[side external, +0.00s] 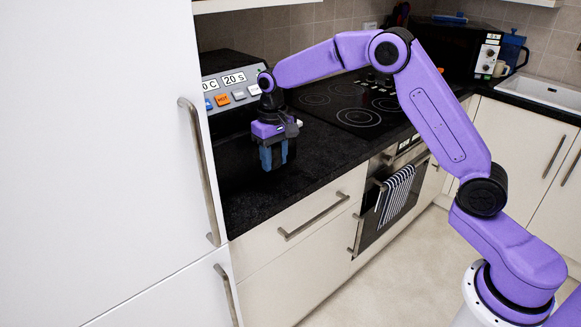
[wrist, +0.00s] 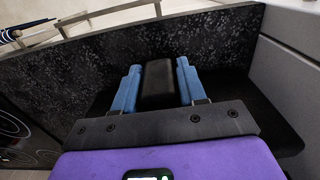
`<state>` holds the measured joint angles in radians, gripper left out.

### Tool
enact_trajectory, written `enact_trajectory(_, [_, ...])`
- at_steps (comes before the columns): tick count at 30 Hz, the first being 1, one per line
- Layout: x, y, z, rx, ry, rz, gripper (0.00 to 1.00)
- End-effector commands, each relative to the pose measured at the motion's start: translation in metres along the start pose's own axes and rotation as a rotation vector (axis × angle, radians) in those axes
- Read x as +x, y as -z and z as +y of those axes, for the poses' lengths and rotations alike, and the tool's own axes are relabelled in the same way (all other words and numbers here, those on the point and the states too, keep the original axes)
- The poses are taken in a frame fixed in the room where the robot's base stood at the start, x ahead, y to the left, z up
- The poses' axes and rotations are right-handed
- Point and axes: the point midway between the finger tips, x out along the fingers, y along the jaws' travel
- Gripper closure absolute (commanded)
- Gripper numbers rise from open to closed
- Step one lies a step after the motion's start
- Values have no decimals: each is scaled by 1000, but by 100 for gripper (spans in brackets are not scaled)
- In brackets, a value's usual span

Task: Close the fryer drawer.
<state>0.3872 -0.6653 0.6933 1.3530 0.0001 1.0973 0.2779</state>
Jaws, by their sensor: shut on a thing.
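The fryer (side external: 230,95) is a dark box with a grey control panel of coloured buttons and displays, on the counter at the left of the side view. Its black drawer front (side external: 236,160) is below the panel and hard to make out; I cannot tell how far out it is. My gripper (side external: 273,158) points down in front of the fryer. In the wrist view its blue fingers (wrist: 157,85) are on both sides of a black block, the drawer handle (wrist: 158,83), and shut on it. The fingers hide the handle in the side view.
The black speckled counter (side external: 310,150) is clear in front of and right of the fryer. A hob (side external: 350,100) lies beyond it, with a towel (side external: 395,194) on the oven below. A tall white cupboard (side external: 100,150) stands close on the left.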

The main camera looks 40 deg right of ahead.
Motion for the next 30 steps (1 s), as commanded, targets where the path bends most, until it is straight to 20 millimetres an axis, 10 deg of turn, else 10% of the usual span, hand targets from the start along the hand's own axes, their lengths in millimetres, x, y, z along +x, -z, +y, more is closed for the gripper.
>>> enact_trajectory(19, [-2, 53, 0, -1, 0, 7, 100])
enact_trajectory(20, [-2, 53, 0, -1, 0, 7, 53])
enact_trajectory(21, [-2, 53, 0, -1, 0, 6, 40])
enact_trajectory(30, [-1, 52, 0, 0, 0, 3, 38])
